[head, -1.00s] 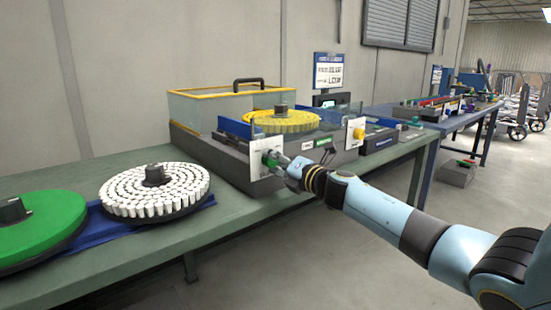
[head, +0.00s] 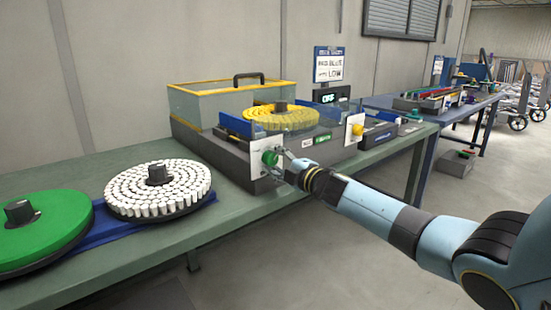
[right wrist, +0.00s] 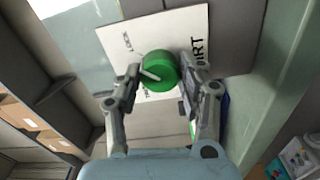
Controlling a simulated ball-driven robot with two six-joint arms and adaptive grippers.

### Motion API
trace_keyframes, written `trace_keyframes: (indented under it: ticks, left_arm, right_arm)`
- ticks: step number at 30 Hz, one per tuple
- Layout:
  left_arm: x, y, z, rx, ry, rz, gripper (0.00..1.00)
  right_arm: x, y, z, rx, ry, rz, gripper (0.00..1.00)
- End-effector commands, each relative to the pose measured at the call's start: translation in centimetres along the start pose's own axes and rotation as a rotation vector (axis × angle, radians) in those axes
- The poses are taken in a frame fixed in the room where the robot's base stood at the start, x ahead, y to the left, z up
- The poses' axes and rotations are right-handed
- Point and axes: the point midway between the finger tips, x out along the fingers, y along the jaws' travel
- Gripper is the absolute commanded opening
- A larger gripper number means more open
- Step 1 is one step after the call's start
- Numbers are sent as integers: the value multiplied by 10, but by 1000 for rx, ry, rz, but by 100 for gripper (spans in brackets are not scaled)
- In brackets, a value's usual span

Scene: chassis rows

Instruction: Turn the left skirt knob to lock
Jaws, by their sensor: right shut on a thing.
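The left skirt knob is a green round knob (head: 270,157) on a white plate (head: 258,170) at the front left of the grey machine (head: 222,160). The right wrist view shows the green knob (right wrist: 160,72) with a pale pointer line slanting across its left part. Lettering on the plate around it is partly hidden. My right gripper (head: 283,162) is at the knob, shut on it, with one finger on each side in the right wrist view (right wrist: 158,82). My left gripper is not in view.
A yellow knob (head: 357,130) sits on another white plate to the right. A yellow brush disc (head: 280,120) lies on the machine. White (head: 150,190) and green (head: 50,225) discs lie on the bench at left. A sign (head: 328,66) stands behind.

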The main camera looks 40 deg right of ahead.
Motion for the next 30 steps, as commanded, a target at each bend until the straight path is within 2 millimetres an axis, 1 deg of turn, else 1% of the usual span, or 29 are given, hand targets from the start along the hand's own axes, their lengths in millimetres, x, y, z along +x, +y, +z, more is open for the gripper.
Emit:
trace_keyframes:
  ticks: [6, 20, 21, 26, 30]
  left_arm:
    - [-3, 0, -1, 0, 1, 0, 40]
    - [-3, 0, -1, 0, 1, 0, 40]
    - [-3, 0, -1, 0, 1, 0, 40]
    - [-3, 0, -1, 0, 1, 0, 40]
    - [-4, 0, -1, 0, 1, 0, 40]
  right_arm:
    - [0, -1, 1, 53, -2, -2, 7]
    - [-1, -2, 1, 66, -2, -3, 7]
    - [-1, -2, 1, 66, -3, -3, 42]
    - [0, -1, 1, 65, -2, -2, 62]
    - [0, -1, 0, 64, -1, -1, 62]
